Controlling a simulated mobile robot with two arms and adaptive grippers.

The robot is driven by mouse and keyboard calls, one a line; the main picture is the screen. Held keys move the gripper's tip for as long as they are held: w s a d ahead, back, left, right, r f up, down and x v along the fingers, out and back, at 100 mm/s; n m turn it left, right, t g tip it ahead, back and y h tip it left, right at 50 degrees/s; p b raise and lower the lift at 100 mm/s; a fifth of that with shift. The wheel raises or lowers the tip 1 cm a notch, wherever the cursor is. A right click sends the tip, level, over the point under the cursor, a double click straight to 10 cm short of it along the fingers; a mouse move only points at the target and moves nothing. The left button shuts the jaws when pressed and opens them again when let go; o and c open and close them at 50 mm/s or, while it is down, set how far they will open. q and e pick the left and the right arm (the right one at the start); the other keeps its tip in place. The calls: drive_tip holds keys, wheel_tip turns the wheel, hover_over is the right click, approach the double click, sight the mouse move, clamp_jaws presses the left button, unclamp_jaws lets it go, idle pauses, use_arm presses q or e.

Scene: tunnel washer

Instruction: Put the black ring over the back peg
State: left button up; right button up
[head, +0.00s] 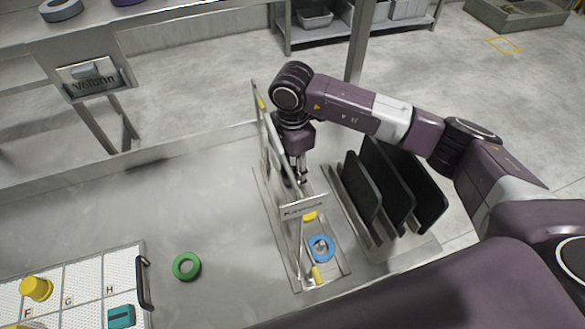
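My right gripper (300,178) points down inside the long metal stand (304,211), behind its labelled plate. Its fingertips look close together, but they are small and partly hidden. A dark shape lies beside the fingers; I cannot tell whether it is the black ring. No black ring shows clearly elsewhere. A blue ring (321,248) sits around a peg at the near end of the stand. The back peg is not clearly visible near the gripper. My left gripper is out of view.
A green ring (186,266) lies on the metal table left of the stand. A white lettered tray (90,284) with yellow and teal pieces is at lower left. Upright black panels (385,185) stand in a rack close to the right. The table's middle left is clear.

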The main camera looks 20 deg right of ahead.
drive_tip(key=shift+f, duration=0.2)
drive_tip(key=o, duration=1.2)
drive_tip(key=shift+r, duration=0.2)
drive_tip(key=shift+r+b, duration=1.1)
drive_tip(key=shift+r, duration=4.95)
